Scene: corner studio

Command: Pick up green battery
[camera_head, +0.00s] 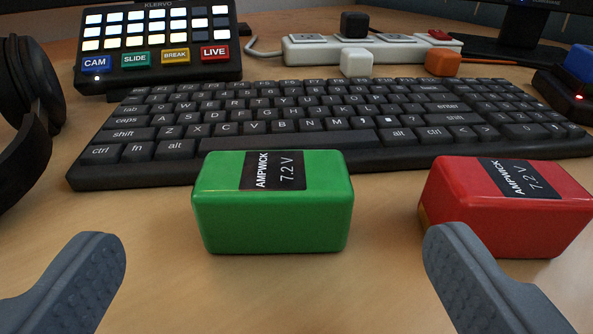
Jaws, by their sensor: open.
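The green battery (272,222) lies on the wooden desk in the middle of the camera view. It is a block with rounded edges and a black "AMPWICK 7.2 V" label on its top. My gripper (275,262) is open and empty. One grey finger shows at the lower left and one at the lower right, both nearer the camera than the battery. The green battery sits beyond and between them, apart from both. The gap between the fingers is wider than the battery.
A red battery (500,218) lies close to the right finger. A black keyboard (330,125) runs just behind both batteries. Headphones (30,110) are at the left, a button panel (157,48) and a power strip (345,52) with plugs at the back. The desk in front is clear.

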